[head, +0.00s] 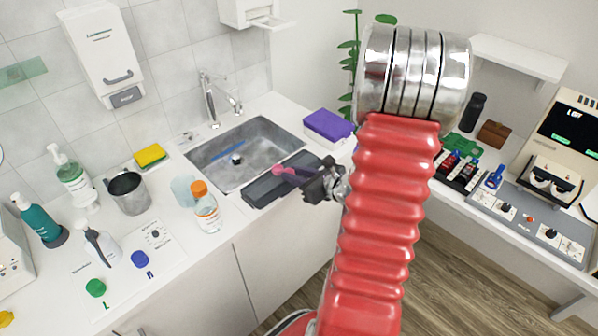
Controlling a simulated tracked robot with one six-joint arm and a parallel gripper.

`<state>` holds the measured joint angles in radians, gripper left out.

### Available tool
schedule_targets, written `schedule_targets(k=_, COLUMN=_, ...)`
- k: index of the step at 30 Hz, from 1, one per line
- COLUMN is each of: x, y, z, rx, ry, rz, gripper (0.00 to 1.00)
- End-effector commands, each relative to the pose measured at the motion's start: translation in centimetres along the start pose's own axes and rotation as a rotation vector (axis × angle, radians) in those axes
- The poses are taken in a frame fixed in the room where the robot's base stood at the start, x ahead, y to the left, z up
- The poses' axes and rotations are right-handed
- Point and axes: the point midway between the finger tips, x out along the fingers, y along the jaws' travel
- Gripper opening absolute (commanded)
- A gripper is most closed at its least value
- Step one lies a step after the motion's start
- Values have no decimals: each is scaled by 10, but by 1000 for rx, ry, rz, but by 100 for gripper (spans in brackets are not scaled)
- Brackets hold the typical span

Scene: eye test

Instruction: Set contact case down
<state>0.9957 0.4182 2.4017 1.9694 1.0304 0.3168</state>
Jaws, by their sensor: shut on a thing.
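My gripper (312,184) is shut on a small pink thing with a rounded end, which seems to be the contact case (279,171). It juts out to the left of the fingers, over the dark grey tray (262,192) at the sink's front edge. I cannot tell whether it touches the tray. The fingers and wrist hide part of it.
The sink (240,150) lies behind the tray. An orange-capped bottle (206,208), a metal mug (129,192) and pump bottles (70,175) stand to the left. A purple box (328,126) stands at the sink's right. An eye-test device (562,150) sits at far right.

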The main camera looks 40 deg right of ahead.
Motion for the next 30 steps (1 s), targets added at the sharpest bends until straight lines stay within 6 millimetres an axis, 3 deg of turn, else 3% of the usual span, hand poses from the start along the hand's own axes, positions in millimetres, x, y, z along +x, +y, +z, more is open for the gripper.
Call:
schedule_targets(k=2, x=1, y=0, z=-1, rx=0, ry=0, rz=1, gripper=4)
schedule_targets(k=3, x=1, y=0, z=-1, rx=0, ry=0, rz=0, gripper=26)
schedule_targets(k=10, x=1, y=0, z=-1, rx=0, ry=0, rz=1, gripper=42)
schedule_targets(k=21, x=-2, y=0, z=0, rx=0, ry=0, rz=0, gripper=43)
schedule_targets(k=30, x=-34, y=-1, z=1, rx=0, ry=-2, rz=-3, gripper=43)
